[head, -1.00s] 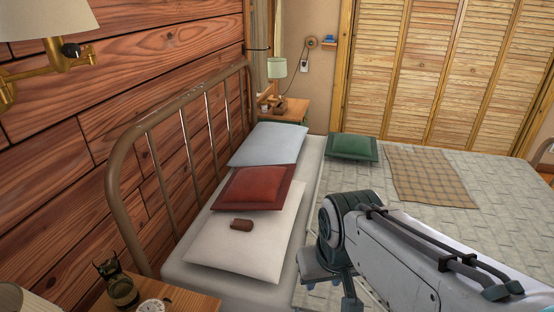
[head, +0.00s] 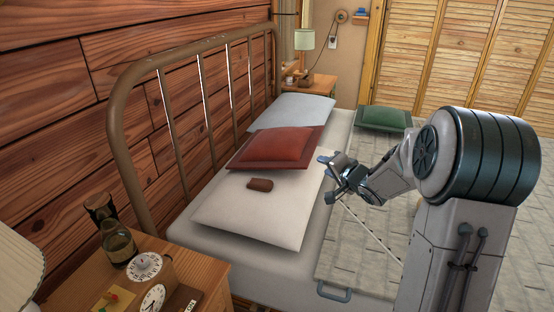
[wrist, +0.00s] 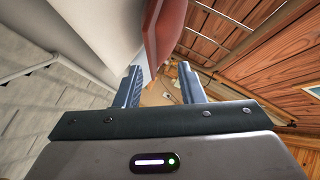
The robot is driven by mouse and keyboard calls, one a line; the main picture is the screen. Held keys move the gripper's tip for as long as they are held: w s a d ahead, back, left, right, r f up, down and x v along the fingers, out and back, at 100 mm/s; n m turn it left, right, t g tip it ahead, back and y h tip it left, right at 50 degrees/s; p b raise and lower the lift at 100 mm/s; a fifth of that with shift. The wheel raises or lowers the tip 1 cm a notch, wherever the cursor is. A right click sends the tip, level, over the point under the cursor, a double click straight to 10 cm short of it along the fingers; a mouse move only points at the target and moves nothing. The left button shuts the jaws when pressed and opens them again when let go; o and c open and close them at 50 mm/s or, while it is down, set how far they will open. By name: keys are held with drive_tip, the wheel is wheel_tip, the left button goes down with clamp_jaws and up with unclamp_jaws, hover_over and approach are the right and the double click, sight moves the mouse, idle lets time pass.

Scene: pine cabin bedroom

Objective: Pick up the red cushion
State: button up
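The red cushion (head: 290,143) lies on the bed near the headboard, on top of the white pillow (head: 245,215) and next to the pale blue pillow (head: 292,112). In the wrist view the cushion (wrist: 163,28) shows as a red edge beyond the fingertips. My gripper (head: 330,178) is just right of the cushion, beside the white pillow's right edge. In the wrist view my gripper (wrist: 159,68) has its two fingers apart with nothing between them. It looks clear of the cushion, though the exact gap is hard to tell.
A small brown object (head: 260,185) lies on the white pillow. A green cushion (head: 384,117) is farther right on the bed. The metal headboard (head: 127,140) runs along the left. A nightstand (head: 205,272) with a bottle and clocks stands at front left.

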sight(293, 165)
drive_tip(key=w+a+f+y+b, duration=0.1)
drive_tip(key=w+a+f+b, duration=0.1)
drive_tip(key=w+a, duration=0.1)
drive_tip(key=w+a+f+y+b, duration=0.1)
drive_tip(key=w+a+f+b, duration=0.1)
drive_tip(key=w+f, duration=0.1)
drive_tip(key=w+a+f+m+y+b, duration=0.1)
drive_tip(key=w+a+f+y+b, duration=0.1)
drive_tip(key=w, duration=0.3)
drive_tip(key=shift+w+a+f, duration=0.15)
drive_tip(key=shift+a+f, duration=0.1)
drive_tip(key=shift+a, duration=0.2)
drive_tip(key=shift+w+a+f, duration=0.1)
drive_tip(key=shift+a+f, duration=0.1)
drive_tip(key=shift+a, duration=0.2)
drive_tip(key=shift+w+a, duration=0.15)
drive_tip(key=shift+w, duration=0.15)
drive_tip(key=shift+r, duration=0.1)
clamp_jaws()
